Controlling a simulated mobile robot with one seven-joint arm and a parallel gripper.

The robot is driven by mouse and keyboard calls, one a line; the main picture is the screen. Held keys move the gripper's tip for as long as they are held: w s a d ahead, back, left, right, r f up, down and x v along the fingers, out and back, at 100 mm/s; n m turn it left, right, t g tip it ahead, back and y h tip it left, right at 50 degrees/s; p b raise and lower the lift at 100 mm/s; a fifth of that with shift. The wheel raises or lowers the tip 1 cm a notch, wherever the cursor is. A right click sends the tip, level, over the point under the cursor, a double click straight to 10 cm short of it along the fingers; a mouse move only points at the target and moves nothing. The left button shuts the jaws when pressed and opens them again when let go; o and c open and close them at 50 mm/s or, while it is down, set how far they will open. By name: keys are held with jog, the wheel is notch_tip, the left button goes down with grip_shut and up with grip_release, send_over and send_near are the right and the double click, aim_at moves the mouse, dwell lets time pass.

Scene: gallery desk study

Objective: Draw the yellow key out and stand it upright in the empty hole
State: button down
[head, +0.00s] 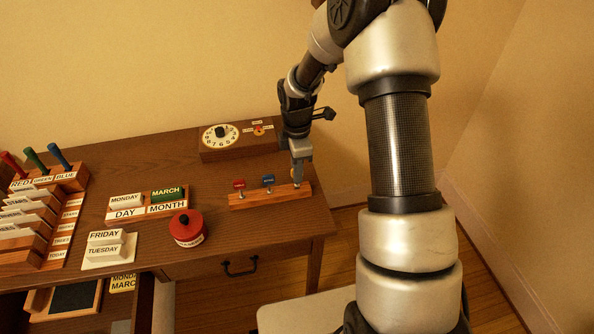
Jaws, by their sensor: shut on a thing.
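A wooden key block (254,201) lies near the right end of the desk. A red key (239,184) stands upright at its left, and a blue key (268,180) stands upright near its middle. My gripper (297,180) points down at the block's right end. It is shut on the yellow key (292,174), of which only a small yellow patch shows beside the fingers. The fingers hide the rest of this key, and I cannot tell whether its shaft is in the block. The empty hole cannot be made out.
A wooden box with a dial (220,137) stands behind the block. A red round container (187,228), a day-and-month holder (148,209) and a white holder with day tiles (109,249) are to the left. The desk's right edge is close to the block.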

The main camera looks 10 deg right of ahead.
jog(key=shift+f, duration=0.4)
jog(key=c, duration=1.4)
grip_release()
jog(key=shift+o, duration=0.2)
jog(key=shift+r, duration=0.2)
jog(key=shift+r+p, duration=2.8)
jog(key=shift+r, duration=1.1)
